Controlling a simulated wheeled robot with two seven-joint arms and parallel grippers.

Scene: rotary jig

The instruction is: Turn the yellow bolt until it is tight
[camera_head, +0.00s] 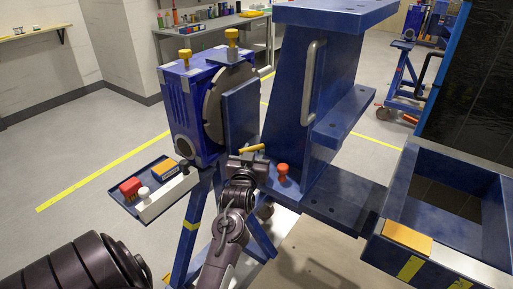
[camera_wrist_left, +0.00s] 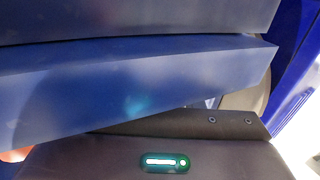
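Two more yellow bolt-like knobs stand upright on the blue jig housing, a taller one (camera_head: 231,37) and a smaller one (camera_head: 185,57). The gripper is low in front of the jig's blue plate (camera_head: 240,112). Its fingers are too small and dark to tell open from shut. The left wrist view shows blue plates (camera_wrist_left: 130,85) close up and no yellow bolt. My right gripper is not seen.
A red knob (camera_head: 283,171) stands right of the gripper on the tall blue frame (camera_head: 318,90). A blue bin (camera_head: 408,172) is at right. Open floor lies left.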

